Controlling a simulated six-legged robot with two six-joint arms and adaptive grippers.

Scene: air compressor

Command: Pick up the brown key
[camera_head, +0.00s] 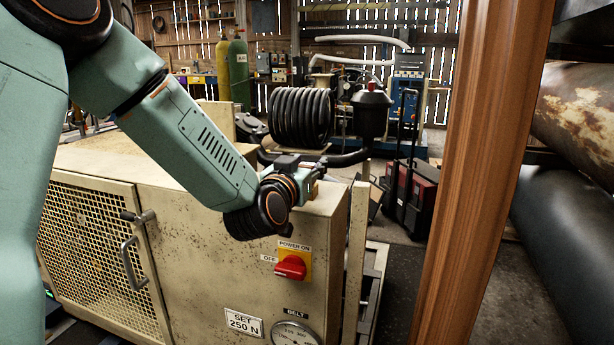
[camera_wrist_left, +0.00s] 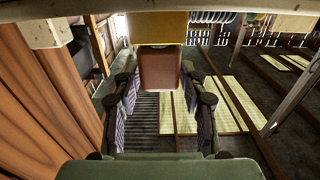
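A reddish-brown block (camera_wrist_left: 160,68), which looks like the brown key, shows in the left wrist view below a yellowish panel. My left gripper (camera_wrist_left: 160,88) has its two fingers spread apart, one on each side of the block. The striped finger pads stand well apart with the floor visible between them. I cannot tell whether the fingertips touch the block. In the head view my left gripper (camera_head: 308,172) is small and partly hidden by its wrist, at the top right corner of the beige cabinet (camera_head: 215,265). The key cannot be made out clearly there. My right gripper is not in view.
The cabinet front has a red power switch (camera_head: 290,267), a gauge (camera_head: 295,334) and a door handle (camera_head: 130,262). A wooden post (camera_head: 475,160) stands to the right. A black coiled hose (camera_head: 301,117) is behind the cabinet. A black and red case (camera_head: 412,195) stands on the floor.

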